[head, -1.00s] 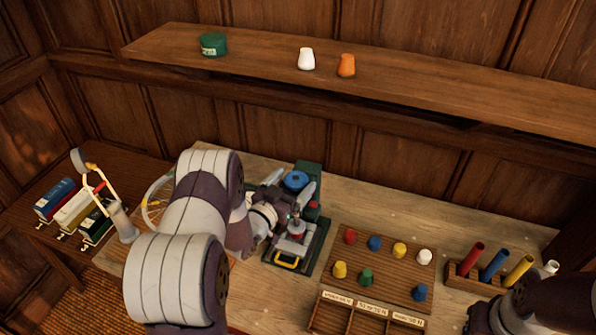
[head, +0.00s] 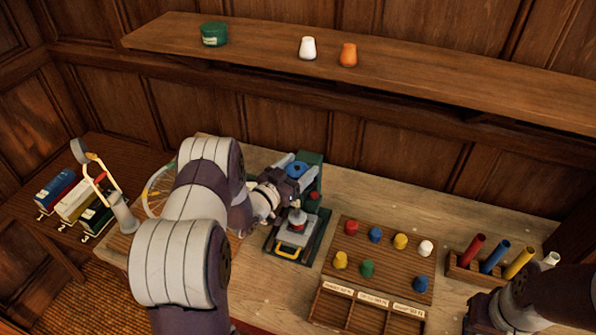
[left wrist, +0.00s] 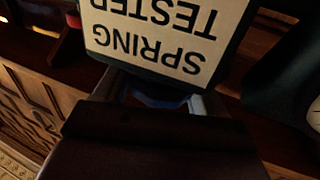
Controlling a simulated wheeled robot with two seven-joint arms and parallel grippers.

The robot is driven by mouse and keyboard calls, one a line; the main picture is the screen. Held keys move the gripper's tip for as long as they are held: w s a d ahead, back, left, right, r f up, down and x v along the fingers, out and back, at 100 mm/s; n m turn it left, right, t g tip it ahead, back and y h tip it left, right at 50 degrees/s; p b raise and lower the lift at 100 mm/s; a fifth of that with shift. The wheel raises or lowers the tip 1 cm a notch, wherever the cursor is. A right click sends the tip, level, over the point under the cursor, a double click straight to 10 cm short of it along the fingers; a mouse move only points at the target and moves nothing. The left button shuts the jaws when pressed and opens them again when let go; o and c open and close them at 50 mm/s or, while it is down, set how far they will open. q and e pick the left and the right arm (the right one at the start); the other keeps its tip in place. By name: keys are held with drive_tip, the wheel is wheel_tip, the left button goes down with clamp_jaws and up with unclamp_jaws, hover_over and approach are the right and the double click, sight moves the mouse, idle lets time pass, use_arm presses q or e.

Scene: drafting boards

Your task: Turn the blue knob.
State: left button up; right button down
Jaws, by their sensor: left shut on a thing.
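The blue knob (head: 296,169) is on the green spring tester (head: 312,160) on the workbench, in the head view. My left gripper (head: 294,172) is at the knob, its fingers on either side and shut on it. In the left wrist view a dark blue part of the knob (left wrist: 158,99) shows between the fingers, mostly hidden by the gripper body. The tester's label (left wrist: 160,35) reads "SPRING TESTER" upside down there. My right arm shows at the lower right of the head view, but its fingers do not show.
A board of coloured pegs (head: 384,252) lies right of the tester, with a compartment tray (head: 362,318) in front. A rack (head: 462,268) of coloured tubes stands further right. A lamp (head: 118,205) and books (head: 75,200) are at the left. A shelf (head: 420,75) runs above.

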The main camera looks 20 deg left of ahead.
use_arm(q)
drive_tip(key=o, duration=1)
drive_tip(key=shift+c, duration=0.2)
drive_tip(key=b+v, duration=0.4)
drive_tip(key=v, duration=0.8)
drive_tip(key=shift+s, duration=0.35)
drive_tip(key=shift+a, duration=0.15)
